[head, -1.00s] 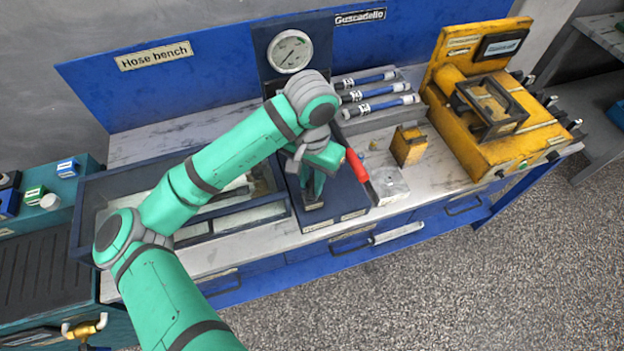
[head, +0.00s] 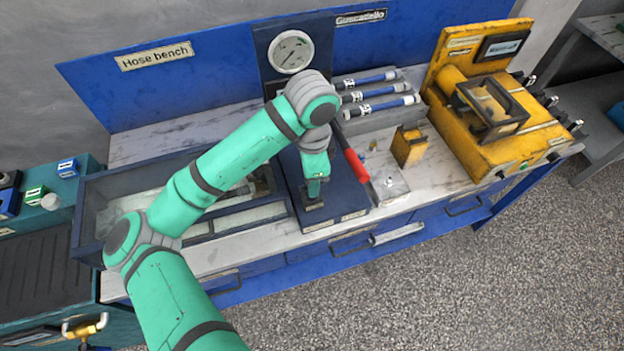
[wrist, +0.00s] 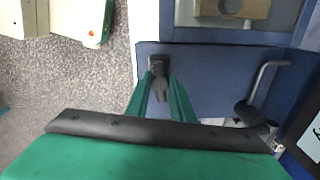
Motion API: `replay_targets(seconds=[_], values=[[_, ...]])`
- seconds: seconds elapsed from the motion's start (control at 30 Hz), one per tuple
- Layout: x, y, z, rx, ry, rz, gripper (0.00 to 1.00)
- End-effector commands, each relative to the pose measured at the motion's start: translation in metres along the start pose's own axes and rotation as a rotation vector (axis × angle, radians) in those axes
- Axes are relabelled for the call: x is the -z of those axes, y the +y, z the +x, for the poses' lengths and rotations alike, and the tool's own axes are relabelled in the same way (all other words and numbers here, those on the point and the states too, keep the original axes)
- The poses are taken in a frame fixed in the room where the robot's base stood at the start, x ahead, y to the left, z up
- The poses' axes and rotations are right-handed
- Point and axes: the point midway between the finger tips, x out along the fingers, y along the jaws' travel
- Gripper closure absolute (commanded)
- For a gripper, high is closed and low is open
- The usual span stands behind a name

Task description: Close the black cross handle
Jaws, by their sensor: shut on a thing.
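The black cross handle (wrist: 158,70) sits on the dark blue panel of the bench unit. In the wrist view it lies between the two green fingertips of my gripper (wrist: 161,82), which is shut on it. In the head view my gripper (head: 314,192) points down at the top of the blue unit, near its front. The handle is small and mostly hidden by my fingers there, so how far it is turned cannot be told.
A pressure gauge (head: 290,51) stands behind. A red lever (head: 356,165) slants just right of my gripper. Hoses (head: 380,105), a small yellow block (head: 409,147) and a yellow machine (head: 500,125) are to the right. A framed tray (head: 85,215) lies left.

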Motion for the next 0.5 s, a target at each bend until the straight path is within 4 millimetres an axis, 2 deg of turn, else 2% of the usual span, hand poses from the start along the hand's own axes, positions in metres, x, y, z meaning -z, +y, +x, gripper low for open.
replay_targets(seconds=[0.2, 0.5], values=[[0.0022, -0.0013, -0.0017, 0.006, 0.007, 0.092, 1.00], [0.0022, -0.0011, -0.0016, 0.006, 0.007, 0.136, 1.00]])
